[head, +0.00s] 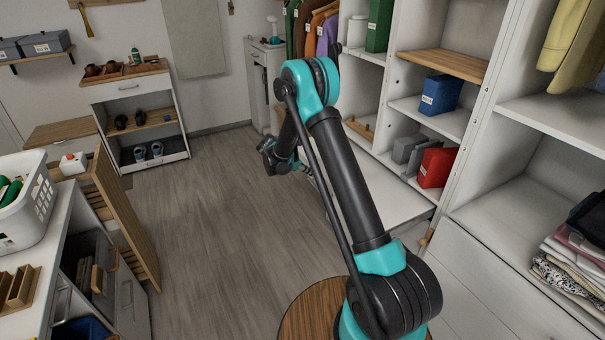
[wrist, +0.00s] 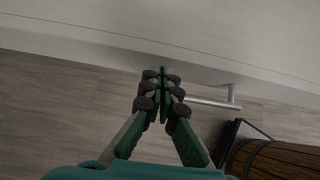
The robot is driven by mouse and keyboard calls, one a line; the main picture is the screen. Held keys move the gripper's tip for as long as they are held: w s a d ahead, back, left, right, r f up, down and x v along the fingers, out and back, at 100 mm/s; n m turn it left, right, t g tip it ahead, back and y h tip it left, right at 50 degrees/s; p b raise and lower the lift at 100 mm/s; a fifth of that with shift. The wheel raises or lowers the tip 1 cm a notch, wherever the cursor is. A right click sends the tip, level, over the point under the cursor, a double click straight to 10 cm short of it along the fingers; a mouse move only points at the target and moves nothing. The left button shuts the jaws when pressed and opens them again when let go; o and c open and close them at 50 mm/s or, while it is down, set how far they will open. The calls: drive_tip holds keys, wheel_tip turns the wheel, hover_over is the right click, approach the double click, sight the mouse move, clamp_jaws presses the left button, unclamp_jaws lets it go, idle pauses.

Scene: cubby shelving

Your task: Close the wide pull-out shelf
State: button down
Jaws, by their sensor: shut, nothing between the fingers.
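The wide pull-out shelf (head: 385,196) is a white board standing out from the lower part of the cubby shelving, partly hidden behind my arm. In the wrist view, a broad white surface (wrist: 220,35), which looks like this shelf, fills the top. A thin metal bar handle (wrist: 212,102) shows at its edge, right of my gripper. My gripper (wrist: 162,76) is shut and empty, its fingertips at the edge of the white surface. I cannot tell whether they touch it. In the head view my gripper is small and dark, left of the shelf, and its fingertips are unclear.
The wooden floor (head: 200,215) is clear left of my arm. A counter with a white basket (head: 35,215) and an open wooden panel (head: 125,225) stand at the left. A shoe cabinet (head: 135,85) stands at the back. A red box (head: 436,168) sits in a cubby above the shelf.

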drive_tip(key=shift+w+d, duration=0.15)
drive_tip(key=shift+d, duration=0.25)
drive_tip(key=w+d, duration=0.3)
drive_tip(key=d, duration=0.5)
drive_tip(key=w+d, duration=0.4)
drive_tip(key=d, duration=0.5)
drive_tip(key=w+d, duration=0.3)
drive_tip(key=d, duration=0.5)
drive_tip(key=shift+w+d+r, duration=0.1)
drive_tip(key=shift+w+d, duration=0.2)
drive_tip(key=shift+d, duration=0.05)
